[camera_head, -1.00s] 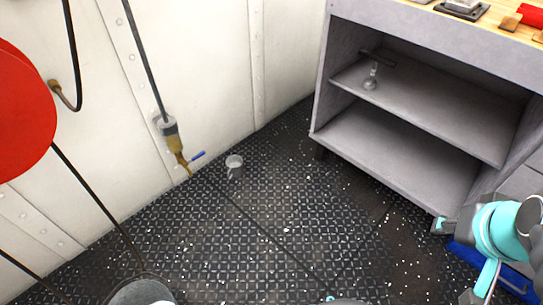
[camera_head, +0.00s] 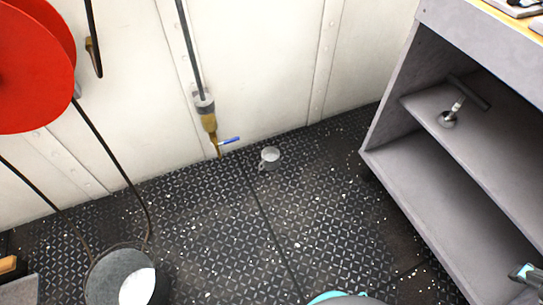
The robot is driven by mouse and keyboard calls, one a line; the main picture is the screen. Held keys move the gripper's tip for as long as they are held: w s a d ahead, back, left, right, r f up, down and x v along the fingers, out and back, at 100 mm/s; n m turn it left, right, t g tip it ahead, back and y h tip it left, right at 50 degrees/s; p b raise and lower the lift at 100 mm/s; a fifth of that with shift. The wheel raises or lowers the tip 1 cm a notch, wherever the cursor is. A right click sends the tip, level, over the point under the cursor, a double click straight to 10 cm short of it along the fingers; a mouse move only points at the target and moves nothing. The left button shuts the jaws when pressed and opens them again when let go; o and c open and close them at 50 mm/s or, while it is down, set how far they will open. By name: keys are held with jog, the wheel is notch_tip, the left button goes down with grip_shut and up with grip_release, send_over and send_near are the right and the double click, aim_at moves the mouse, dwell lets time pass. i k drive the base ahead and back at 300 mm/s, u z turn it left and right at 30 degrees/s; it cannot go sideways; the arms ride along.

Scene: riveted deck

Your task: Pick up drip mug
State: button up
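The drip mug (camera_head: 270,158) is a small grey metal cup with a handle. It stands on the dark tread-plate floor near the white wall, a little right of the brass tap. Nothing touches it. Small cyan and grey parts of my own body show at the bottom edge and at the lower right edge. My gripper's fingers cannot be made out in this view.
A brass tap with a blue lever (camera_head: 210,133) hangs on the wall left of the mug. A bucket (camera_head: 106,280) stands at lower left under a red hose reel (camera_head: 35,75). A grey shelf unit (camera_head: 430,190) stands at right. The floor before the mug is clear.

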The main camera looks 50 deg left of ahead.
aim_at(270, 155)
jog(key=u, duration=0.6)
jog(key=i, duration=0.8)
jog(key=u, duration=0.8)
